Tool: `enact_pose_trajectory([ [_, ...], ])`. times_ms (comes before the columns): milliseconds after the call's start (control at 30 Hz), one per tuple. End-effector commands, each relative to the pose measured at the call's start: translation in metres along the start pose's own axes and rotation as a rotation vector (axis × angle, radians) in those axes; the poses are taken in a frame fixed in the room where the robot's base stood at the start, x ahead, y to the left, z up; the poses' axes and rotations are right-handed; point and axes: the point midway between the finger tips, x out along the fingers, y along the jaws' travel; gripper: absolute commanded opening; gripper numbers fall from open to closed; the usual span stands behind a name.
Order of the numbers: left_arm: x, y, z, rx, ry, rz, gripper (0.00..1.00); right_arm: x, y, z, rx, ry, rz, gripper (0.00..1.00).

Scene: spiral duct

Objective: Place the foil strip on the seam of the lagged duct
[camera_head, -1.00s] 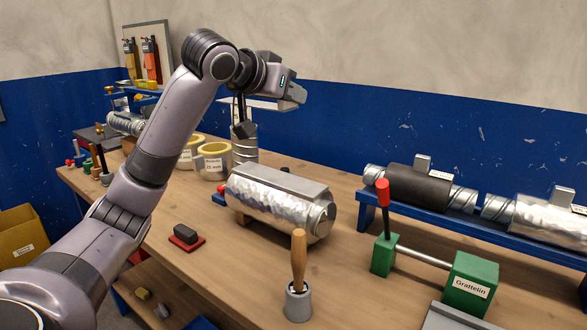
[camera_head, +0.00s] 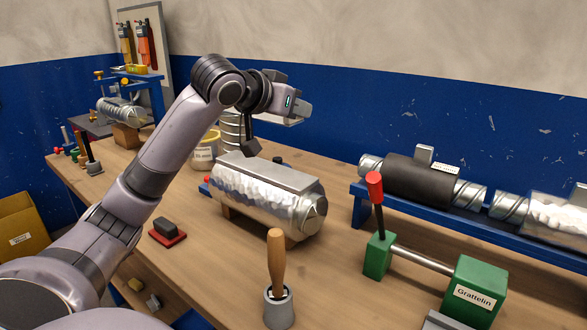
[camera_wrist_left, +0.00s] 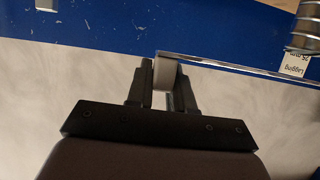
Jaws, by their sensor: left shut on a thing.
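The strip is apart from the duct. I cannot make out the seam clearly. My right gripper is not in view.
The green Grattelin tool (camera_head: 479,290) and a blue rack (camera_head: 358,208) with ducts are to the right. A dark block on a red pad (camera_head: 167,238) lies front left. A tape roll (camera_head: 204,154) is behind my arm.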

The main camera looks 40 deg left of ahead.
Motion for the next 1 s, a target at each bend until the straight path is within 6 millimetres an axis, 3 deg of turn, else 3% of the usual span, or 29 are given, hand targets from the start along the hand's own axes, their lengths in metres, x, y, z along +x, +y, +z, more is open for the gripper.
enact_pose_trajectory([
  [33, 0.005, 0.0, 0.013, 0.001, -0.004, 0.0, 0.0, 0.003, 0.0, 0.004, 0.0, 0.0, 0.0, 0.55],
  [333, 0.025, 0.0, 0.061, -0.001, -0.003, 0.0, 0.0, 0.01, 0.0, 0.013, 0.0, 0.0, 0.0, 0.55],
  [567, 0.031, 0.0, 0.075, -0.001, 0.001, 0.001, 0.0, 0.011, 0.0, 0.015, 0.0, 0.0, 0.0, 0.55],
  [800, 0.042, 0.001, 0.102, -0.001, -0.002, 0.001, 0.0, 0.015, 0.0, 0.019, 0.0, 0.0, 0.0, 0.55],
  [1000, 0.045, 0.0, 0.109, -0.001, 0.001, 0.001, 0.0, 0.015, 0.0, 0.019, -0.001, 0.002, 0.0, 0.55],
])
